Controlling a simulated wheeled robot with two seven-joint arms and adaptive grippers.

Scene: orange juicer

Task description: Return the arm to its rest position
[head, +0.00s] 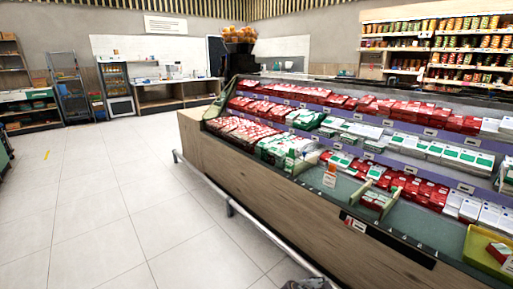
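Neither of my grippers shows clearly in the head view. A small dark grey shape cuts into the bottom edge right of the middle, and I cannot tell which part it is. An orange juicer (239,36) with oranges in its top stands in the background, behind the far end of the display case. Its lower part is partly hidden.
A long refrigerated display case (262,200) with red, green and white packs fills the right side. A metal rail runs along its base. Tiled floor (100,200) is clear on the left. Shelves (66,85), a counter (170,95) and stocked wall shelves (440,45) stand behind.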

